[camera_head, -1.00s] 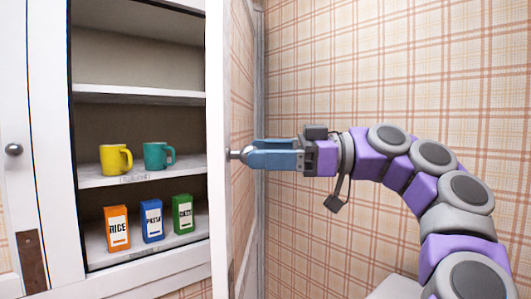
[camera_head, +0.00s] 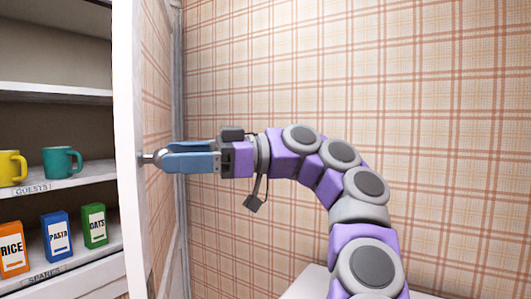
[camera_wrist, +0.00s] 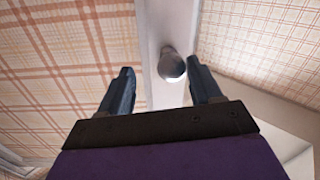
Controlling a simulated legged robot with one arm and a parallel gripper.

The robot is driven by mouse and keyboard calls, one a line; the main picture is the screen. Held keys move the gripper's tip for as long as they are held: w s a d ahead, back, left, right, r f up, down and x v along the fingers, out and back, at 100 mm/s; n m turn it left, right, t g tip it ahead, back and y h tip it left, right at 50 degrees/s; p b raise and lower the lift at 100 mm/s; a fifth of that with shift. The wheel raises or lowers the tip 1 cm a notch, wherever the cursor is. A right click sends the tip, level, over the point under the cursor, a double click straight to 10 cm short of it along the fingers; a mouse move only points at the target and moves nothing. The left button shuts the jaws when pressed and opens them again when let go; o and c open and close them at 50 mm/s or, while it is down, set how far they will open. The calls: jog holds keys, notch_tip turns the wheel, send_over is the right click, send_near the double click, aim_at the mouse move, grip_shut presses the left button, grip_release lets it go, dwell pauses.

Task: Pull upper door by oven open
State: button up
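The cupboard door (camera_head: 130,150) stands open, seen nearly edge-on at the left of the head view, with its white edge toward me. Its round metal knob (camera_head: 147,158) faces right, toward my gripper (camera_head: 161,156). My gripper's blue fingers are level with the knob, their tips right at it. In the wrist view the knob (camera_wrist: 172,65) lies between and slightly beyond the fingertips (camera_wrist: 160,72), nearer the right finger. The fingers are apart, with visible gaps to the knob. I cannot tell whether either finger touches it in the head view.
Inside the cupboard, a yellow mug (camera_head: 12,166) and a teal mug (camera_head: 60,161) stand on a shelf. Orange rice (camera_head: 12,248), blue pasta (camera_head: 56,238) and green oats boxes (camera_head: 95,226) stand below. The plaid wall (camera_head: 400,90) lies behind my arm.

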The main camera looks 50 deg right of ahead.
jog(key=p+v, duration=1.2)
jog(key=v, duration=0.3)
jog(key=shift+s+d, duration=0.25)
jog(key=shift+d, duration=0.05)
dwell(0.4)
